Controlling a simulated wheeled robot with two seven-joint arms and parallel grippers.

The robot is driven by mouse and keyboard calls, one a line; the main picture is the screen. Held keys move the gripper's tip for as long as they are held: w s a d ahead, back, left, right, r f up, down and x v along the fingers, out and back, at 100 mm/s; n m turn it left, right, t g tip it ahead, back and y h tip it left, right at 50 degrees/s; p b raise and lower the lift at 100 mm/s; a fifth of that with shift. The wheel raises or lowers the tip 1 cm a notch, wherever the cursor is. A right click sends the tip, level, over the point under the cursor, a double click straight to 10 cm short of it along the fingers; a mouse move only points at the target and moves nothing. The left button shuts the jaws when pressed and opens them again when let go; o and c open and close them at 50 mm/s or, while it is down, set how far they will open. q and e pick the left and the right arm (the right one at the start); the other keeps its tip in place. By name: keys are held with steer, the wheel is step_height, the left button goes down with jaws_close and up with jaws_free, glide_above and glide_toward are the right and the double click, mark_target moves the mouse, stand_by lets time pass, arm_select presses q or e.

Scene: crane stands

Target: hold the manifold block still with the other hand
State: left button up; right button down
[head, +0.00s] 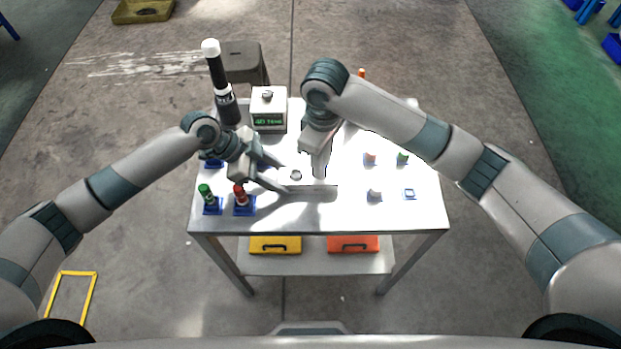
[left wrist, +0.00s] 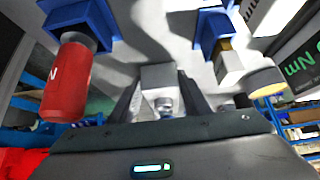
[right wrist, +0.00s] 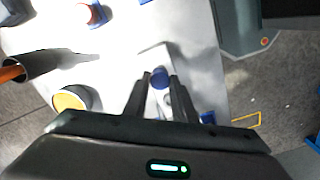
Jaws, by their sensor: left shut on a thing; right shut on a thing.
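The manifold block (head: 320,192) is a pale grey bar on the white table top, partly covered by my grippers. In the left wrist view the pale block (left wrist: 160,76) lies between the fingers. My left gripper (head: 285,183) is shut on the block from its left side. A round silver fitting (head: 296,175) shows at the block, close to the left fingers. My right gripper (head: 318,176) points down at the block and is shut on a small white piece with a blue end (right wrist: 159,78). Its contact with the block is partly hidden by the fingers.
A red-topped piece (head: 240,195) and a green-topped piece (head: 205,192) stand in blue stands at the left. Behind are a black cylinder with a white cap (head: 220,85) and a display box (head: 268,108). Small parts (head: 374,195) dot the right side. The table's front strip is clear.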

steer(key=shift+r, duration=0.1)
steer(key=n, duration=0.4)
steer(key=shift+n, duration=0.6)
steer(key=n, duration=0.4)
steer(key=shift+r, duration=0.1)
steer(key=shift+r, duration=0.1)
steer(key=shift+r, duration=1.85)
